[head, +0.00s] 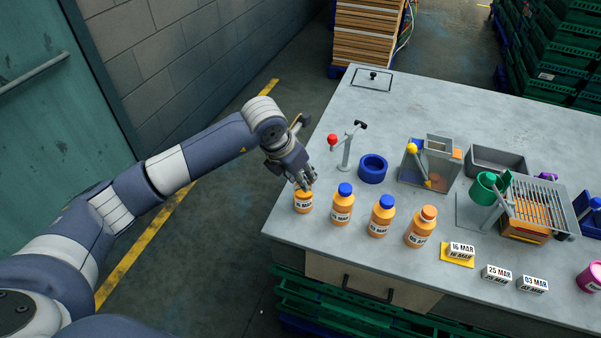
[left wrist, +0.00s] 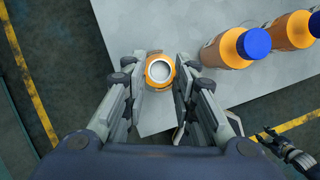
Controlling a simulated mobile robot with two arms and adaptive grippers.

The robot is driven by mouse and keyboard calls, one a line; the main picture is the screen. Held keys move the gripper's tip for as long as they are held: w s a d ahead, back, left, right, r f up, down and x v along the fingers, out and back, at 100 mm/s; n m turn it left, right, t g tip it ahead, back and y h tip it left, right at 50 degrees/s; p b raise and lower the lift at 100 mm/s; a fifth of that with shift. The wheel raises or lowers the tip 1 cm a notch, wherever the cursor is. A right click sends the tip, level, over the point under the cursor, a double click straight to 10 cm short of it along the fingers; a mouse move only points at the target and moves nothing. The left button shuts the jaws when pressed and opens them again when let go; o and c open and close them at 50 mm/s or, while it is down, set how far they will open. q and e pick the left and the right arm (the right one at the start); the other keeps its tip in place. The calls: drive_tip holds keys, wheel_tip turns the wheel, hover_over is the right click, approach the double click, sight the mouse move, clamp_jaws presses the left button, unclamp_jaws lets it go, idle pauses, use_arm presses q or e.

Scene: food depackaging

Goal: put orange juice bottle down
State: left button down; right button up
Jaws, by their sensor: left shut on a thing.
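An orange juice bottle (head: 303,203) with a white date label is upright at the table's left front corner, left of the bottle row. In the left wrist view its open, capless white mouth (left wrist: 160,71) shows between the fingers. My left gripper (head: 304,184) is shut on it from above; the wrist view shows one finger on each side (left wrist: 160,84). I cannot tell if its base touches the table. What looks like my right gripper (left wrist: 273,137) shows small at the lower right of the wrist view, its jaws unclear.
Two blue-capped bottles (head: 342,206) (head: 380,217) and an orange-capped one (head: 421,228) stand right of the held bottle on the grey table (head: 300,243). Behind are a blue ring (head: 373,169) and a stand with a red knob (head: 346,152). Date blocks (head: 461,252) lie front right.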

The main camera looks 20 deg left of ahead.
use_arm(q)
drive_tip(key=shift+f, duration=0.1)
drive_tip(key=c, duration=1.3)
unclamp_jaws()
drive_tip(key=shift+r, duration=0.4)
drive_tip(key=b+v, duration=0.3)
drive_tip(key=v, duration=0.8)
drive_tip(key=shift+s+r, duration=0.15)
drive_tip(key=shift+r, duration=0.1)
